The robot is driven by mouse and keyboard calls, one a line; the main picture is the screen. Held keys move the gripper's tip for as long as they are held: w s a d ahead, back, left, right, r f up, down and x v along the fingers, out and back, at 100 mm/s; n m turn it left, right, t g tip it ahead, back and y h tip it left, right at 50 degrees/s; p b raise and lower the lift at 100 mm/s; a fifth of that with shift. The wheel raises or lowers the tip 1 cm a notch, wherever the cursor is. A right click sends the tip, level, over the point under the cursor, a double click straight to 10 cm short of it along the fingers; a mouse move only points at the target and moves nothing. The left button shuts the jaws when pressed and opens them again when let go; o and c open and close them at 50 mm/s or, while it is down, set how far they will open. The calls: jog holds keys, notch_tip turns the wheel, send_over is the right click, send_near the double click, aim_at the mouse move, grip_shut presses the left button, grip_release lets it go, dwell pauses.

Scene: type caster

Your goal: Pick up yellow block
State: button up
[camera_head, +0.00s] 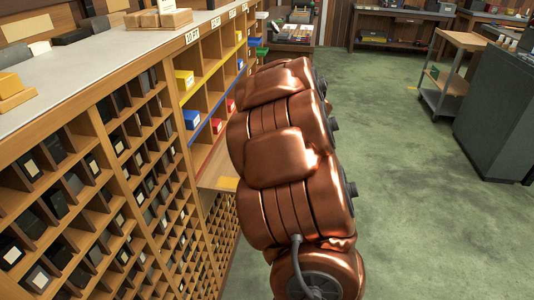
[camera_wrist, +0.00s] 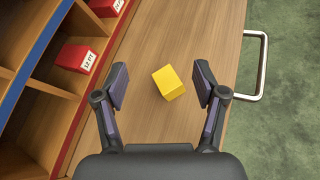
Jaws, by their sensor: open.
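The yellow block (camera_wrist: 169,83) lies on a wooden pull-out board (camera_wrist: 165,125), slightly turned, in the middle of the wrist view. My gripper (camera_wrist: 161,85) is open, with one dark finger on each side of the block. There is a gap between the block and each finger, and neither appears to touch it. How high the fingertips are above the board I cannot tell. In the head view a little of the yellow block (camera_head: 228,183) shows on the board beside my copper-coloured arm, which hides the gripper.
A shelf of cubbyholes with red boxes (camera_wrist: 76,57) borders the board on the left. A metal handle (camera_wrist: 263,68) sticks out at its right edge. In the head view, a counter (camera_head: 95,65) tops the cabinet; a cart (camera_head: 450,75) stands right, with open green floor between.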

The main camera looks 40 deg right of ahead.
jog(key=f+n+y+b, duration=0.1)
jog(key=f+n, duration=0.1)
jog(key=f+n+t, duration=0.1)
jog(key=f, duration=0.2)
jog(key=f+n+y+b, duration=0.1)
jog(key=f+n, duration=0.1)
jog(key=shift+s+d+f+n+t+y+b, duration=0.1)
jog(key=shift+d+f+n+t+y+b, duration=0.1)
jog(key=shift+f+n+t+y+b, duration=0.15)
jog(key=shift+a+f+n+y, duration=0.2)
jog(key=shift+f+n+y, duration=0.15)
jog(key=shift+f+n, duration=0.2)
jog(key=shift+x, duration=1.7)
jog(key=shift+r+x, duration=0.15)
jog(key=shift+x, duration=0.9)
jog(key=shift+r+x, duration=0.1)
jog(key=shift+x, duration=1)
jog(key=shift+d, duration=0.15)
jog(key=c, duration=1.3)
